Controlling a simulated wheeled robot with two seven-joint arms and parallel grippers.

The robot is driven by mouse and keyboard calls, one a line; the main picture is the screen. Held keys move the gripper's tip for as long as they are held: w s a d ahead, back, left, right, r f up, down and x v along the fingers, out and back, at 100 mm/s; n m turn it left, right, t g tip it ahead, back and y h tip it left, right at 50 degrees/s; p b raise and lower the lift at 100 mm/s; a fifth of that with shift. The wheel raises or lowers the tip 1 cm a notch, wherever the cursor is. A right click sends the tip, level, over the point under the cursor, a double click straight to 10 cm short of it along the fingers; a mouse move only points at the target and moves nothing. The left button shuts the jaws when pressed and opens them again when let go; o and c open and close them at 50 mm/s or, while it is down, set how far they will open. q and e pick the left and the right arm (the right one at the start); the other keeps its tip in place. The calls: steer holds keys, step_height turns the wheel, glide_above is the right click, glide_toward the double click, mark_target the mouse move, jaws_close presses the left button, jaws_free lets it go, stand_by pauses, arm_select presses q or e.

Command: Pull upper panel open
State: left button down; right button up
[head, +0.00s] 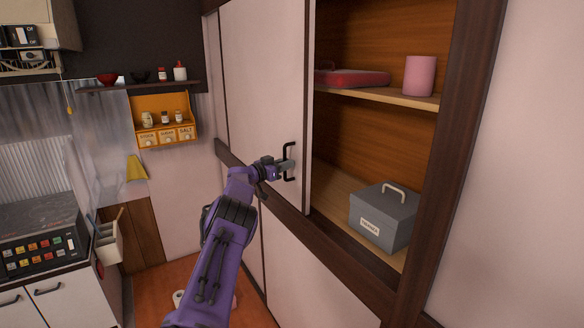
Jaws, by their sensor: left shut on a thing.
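The upper panel (262,85) is a pale sliding door with a dark edge, in the middle of the head view. It stands partly open, with the cabinet's shelves showing to its right. A black bar handle (291,150) sits near the panel's right edge. My left gripper (286,165) is at this handle and shut on it; the fingers partly hide the handle's middle. My purple left arm reaches up to it from the bottom of the view. My right gripper is not in view.
Inside the cabinet are a grey box (382,222) with a handle, a pink cup (419,75) and a red case (352,78). A dark wood post (458,120) bounds the opening at right. An orange spice rack (163,119) hangs on the left wall. A stove (42,235) stands at left.

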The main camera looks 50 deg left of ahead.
arm_select(q)
steer(key=shift+r, duration=0.1)
steer(key=c, duration=1.2)
jaws_free()
steer(key=shift+s+d+b, duration=0.2)
steer(key=shift+s+b, duration=0.25)
steer(key=shift+s, duration=1.3)
steer(key=shift+s+d+b, duration=0.15)
steer(key=shift+s+b, duration=0.3)
steer(key=shift+s, duration=1.25)
steer(key=shift+s+d+b, duration=0.2)
steer(key=shift+s+b, duration=0.25)
steer(key=shift+s, duration=1.3)
